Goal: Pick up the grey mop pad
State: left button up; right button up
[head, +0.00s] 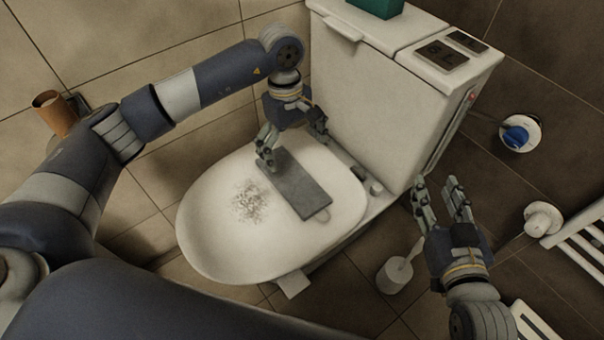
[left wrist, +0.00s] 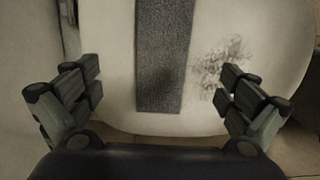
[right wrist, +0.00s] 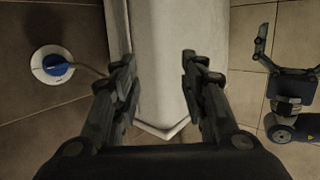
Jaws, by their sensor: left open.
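The grey mop pad (head: 300,187) is a flat dark rectangle lying on the white closed toilet lid (head: 215,240). My left gripper (head: 292,150) is open above the pad's far end, pointing down. In the left wrist view the pad (left wrist: 163,60) lies between the spread fingers of my left gripper (left wrist: 160,95), with space on both sides; contact is not visible. My right gripper (head: 440,195) is open and empty to the right of the toilet; in the right wrist view its fingers (right wrist: 160,85) are apart.
A dark scribble-like smudge (head: 249,201) marks the lid left of the pad. The toilet tank (head: 370,95) stands behind, with a dark panel (head: 441,56) and a green box (head: 377,6) on top. A toilet brush holder (head: 394,276) and white radiator (head: 585,240) are at right.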

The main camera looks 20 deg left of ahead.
pick_arm(q)
jog(key=b, duration=0.1)
send_over(296, 183)
jog(key=f, duration=0.4)
jog(key=shift+w+a+f, duration=0.2)
jog(key=shift+w+f, duration=0.1)
jog(key=shift+f, duration=0.55)
jog(key=f+b, duration=0.1)
jog(key=f, duration=0.3)
jog(key=shift+s+f+b, duration=0.1)
jog(key=shift+s+b, duration=0.1)
jog(key=shift+b, duration=0.15)
jog(key=shift+d+f, duration=0.1)
jog(key=shift+f, duration=0.1)
jog(key=c, duration=1.1)
pick_arm(e)
notch_tip(296, 183, up, 13)
jog(key=s+a+t+y, duration=0.1)
jog(key=t+y, duration=0.1)
jog(key=t, duration=0.5)
jog(key=shift+s+a+y, duration=0.15)
jog(key=shift+a+y, duration=0.15)
